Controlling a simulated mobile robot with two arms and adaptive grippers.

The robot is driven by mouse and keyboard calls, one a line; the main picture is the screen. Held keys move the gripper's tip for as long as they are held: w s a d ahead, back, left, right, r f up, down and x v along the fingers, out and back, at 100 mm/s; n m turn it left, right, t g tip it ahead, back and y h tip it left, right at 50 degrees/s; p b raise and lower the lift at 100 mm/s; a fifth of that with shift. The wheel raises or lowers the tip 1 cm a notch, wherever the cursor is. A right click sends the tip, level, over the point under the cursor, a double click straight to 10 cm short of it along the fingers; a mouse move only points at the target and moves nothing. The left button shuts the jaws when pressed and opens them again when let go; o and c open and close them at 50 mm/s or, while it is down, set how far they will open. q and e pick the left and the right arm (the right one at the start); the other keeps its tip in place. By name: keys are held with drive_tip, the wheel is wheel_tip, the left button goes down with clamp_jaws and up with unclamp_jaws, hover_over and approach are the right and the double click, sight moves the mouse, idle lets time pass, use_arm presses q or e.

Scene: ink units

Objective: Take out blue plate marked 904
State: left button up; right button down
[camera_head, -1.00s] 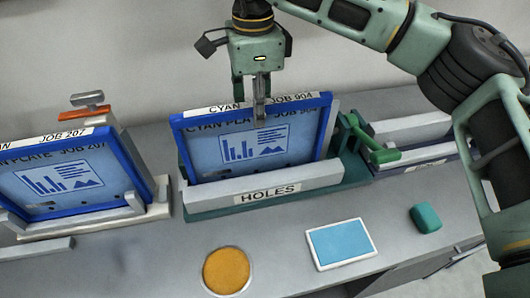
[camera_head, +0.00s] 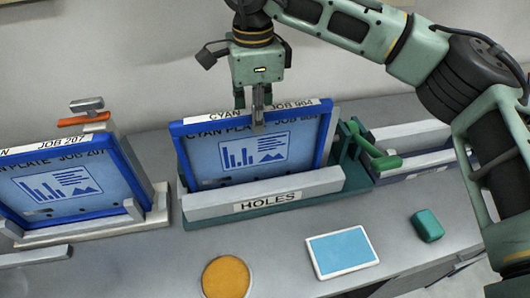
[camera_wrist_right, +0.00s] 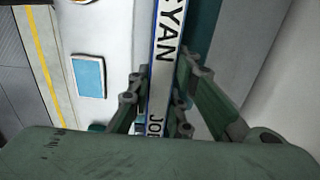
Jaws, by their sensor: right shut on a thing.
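The blue plate marked CYAN JOB 904 (camera_head: 210,160) stands upright, leaning slightly back, in a green-based holder (camera_head: 205,217) with a grey front bar labelled HOLES. My right gripper (camera_head: 258,118) points down and is shut on the middle of the plate's top edge. In the right wrist view, the plate's white label edge (camera_wrist_right: 166,60) runs between the two fingers of the gripper (camera_wrist_right: 158,112). The plate's lower edge is hidden behind the front bar. My left gripper is not in view.
A similar blue plate, JOB 207 (camera_head: 60,187), stands in a rack at left, with an orange-handled lever (camera_head: 84,119) behind. A green lever (camera_head: 380,160) is on the holder's right. An orange disc (camera_head: 226,277), a light-blue pad (camera_head: 342,251) and a teal block (camera_head: 427,225) lie in front.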

drive_tip(key=shift+r+p, duration=3.8)
drive_tip(key=shift+r, duration=1.8)
drive_tip(key=shift+f, duration=0.1)
